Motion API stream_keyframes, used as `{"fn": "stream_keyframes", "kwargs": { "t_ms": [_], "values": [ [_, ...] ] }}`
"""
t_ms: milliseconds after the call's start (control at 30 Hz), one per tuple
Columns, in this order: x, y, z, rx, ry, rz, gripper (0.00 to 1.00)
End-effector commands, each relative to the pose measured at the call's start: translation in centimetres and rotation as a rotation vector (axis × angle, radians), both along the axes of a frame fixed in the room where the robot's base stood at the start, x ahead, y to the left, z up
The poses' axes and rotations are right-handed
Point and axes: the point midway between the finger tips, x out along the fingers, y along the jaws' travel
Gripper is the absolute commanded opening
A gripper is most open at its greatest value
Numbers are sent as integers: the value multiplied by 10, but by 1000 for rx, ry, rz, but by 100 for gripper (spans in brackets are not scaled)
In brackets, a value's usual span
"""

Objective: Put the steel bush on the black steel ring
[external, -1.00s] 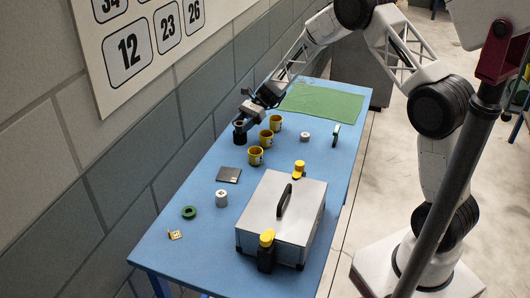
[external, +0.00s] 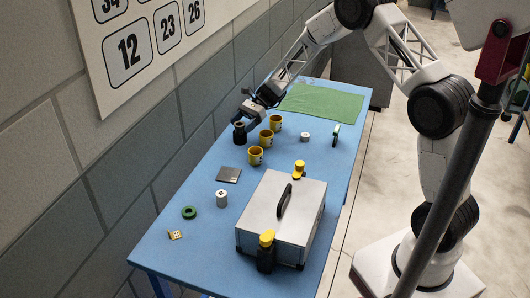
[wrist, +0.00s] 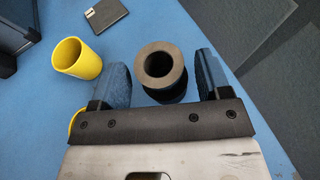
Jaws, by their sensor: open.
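The steel bush (wrist: 179,68) is a grey-brown hollow cylinder, seen end-on between my fingers in the wrist view. It appears to stand upright on the black steel ring (wrist: 174,97), whose dark side shows just below it. In the external view the bush (external: 239,125) is the upper part of a short dark stack, with the black ring (external: 239,139) at its foot on the table. My gripper (wrist: 162,80) is open, one finger on each side of the bush with visible gaps. The exact seating is partly hidden.
Yellow cups (external: 256,156) stand close beside the stack; one (wrist: 77,58) is just left of my finger. A dark flat square (external: 228,175), a white cylinder (external: 221,198), a green ring (external: 189,212) and a grey lidded box (external: 281,213) are nearer. A green mat (external: 320,102) lies behind.

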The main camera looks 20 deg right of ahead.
Motion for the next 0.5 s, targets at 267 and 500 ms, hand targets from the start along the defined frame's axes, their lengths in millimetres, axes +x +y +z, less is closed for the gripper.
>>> {"fn": "stream_keyframes", "kwargs": {
  "t_ms": [267, 500],
  "values": [
    [11, -26, 11, 0, 0, -2, 71],
    [24, -58, 25, 0, 0, -2, 71]
  ]
}}
